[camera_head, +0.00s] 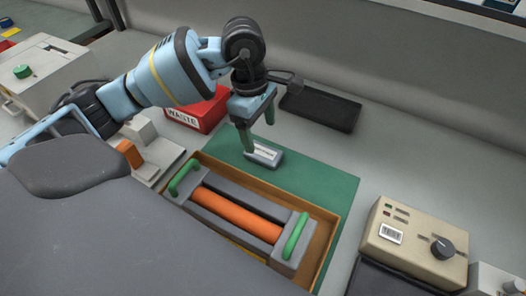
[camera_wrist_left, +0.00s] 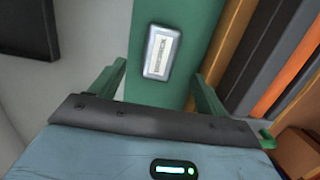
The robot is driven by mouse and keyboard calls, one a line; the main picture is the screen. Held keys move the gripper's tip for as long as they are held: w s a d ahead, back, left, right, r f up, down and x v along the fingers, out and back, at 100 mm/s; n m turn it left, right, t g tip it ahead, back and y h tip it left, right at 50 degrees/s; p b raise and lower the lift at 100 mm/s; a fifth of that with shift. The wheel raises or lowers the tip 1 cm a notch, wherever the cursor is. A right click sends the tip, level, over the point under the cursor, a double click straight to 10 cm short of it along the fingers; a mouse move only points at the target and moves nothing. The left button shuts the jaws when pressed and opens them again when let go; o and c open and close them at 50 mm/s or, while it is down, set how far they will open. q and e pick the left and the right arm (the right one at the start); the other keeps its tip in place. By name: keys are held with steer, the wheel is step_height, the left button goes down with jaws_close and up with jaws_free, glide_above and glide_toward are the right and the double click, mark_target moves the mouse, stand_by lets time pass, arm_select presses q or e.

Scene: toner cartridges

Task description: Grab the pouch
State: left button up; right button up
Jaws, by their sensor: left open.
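The pouch (camera_head: 263,154) is a small grey packet with a white printed label. It lies flat on the green mat (camera_head: 320,180), behind the tray. In the left wrist view the pouch (camera_wrist_left: 161,52) lies ahead of the gap between the fingers. My left gripper (camera_head: 259,137) is open and empty, pointing down just over the pouch. Its green fingers (camera_wrist_left: 160,75) show to either side of the pouch in the wrist view, apart from it. One finger partly covers the pouch's edge in the head view. My right gripper is not in view.
An orange-brown tray (camera_head: 325,246) holds a toner cartridge (camera_head: 237,215) with green end handles, close in front of the pouch. A red WASTE bin (camera_head: 198,110) and a black tray (camera_head: 320,107) stand behind. A beige control box (camera_head: 415,240) is at right. The mat's right part is clear.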

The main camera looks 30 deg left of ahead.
mark_target(263, 151)
arm_select(q)
steer(key=shift+d+f, duration=0.2)
steer(key=shift+f, duration=1.4)
steer(key=shift+d+f, duration=0.2)
steer(key=shift+f, duration=1.4)
steer(key=c, duration=1)
steer(key=shift+c, duration=0.2)
steer(key=shift+r, duration=0.15)
step_height(263, 151, up, 10)
